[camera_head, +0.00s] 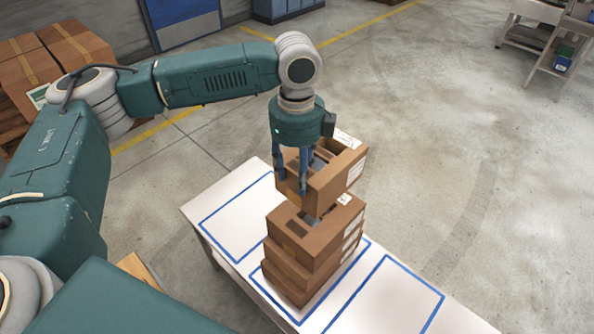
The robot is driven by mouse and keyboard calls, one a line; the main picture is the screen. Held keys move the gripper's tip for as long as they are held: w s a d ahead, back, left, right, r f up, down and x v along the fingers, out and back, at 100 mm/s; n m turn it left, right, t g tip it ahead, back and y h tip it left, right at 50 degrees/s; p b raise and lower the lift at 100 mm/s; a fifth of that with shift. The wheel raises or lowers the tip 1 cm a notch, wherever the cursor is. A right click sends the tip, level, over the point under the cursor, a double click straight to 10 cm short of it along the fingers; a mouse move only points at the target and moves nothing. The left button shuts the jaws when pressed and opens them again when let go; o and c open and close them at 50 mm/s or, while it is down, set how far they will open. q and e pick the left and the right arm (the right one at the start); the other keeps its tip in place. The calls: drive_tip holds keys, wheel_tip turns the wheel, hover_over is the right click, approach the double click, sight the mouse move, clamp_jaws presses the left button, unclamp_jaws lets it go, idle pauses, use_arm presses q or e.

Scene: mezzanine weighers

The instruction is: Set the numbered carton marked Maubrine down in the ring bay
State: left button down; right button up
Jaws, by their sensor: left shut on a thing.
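My left gripper (290,184) points down and is shut on an open-topped brown carton (334,184) with white labels. The held carton is over the back part of a stack of similar cartons (322,246). I cannot tell whether it touches the stack's top. The stack stands on a white table (257,180), inside the middle of three blue-outlined bays. The far bay (236,210) and the near bay (390,300) show no cartons on them. The label print is too small to read, and no ring or bay mark is legible. My right gripper is out of view.
Large brown boxes (65,50) are stacked at the upper left. A grey shelf bench (535,38) with small bins stands at the upper right. Grey floor with yellow lines lies around the table, clear to its right.

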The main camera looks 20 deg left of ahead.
sight(297, 203)
use_arm(q)
drive_tip(key=shift+f+b, duration=1.35)
drive_tip(key=shift+f, duration=4.6)
drive_tip(key=c, duration=0.9)
unclamp_jaws()
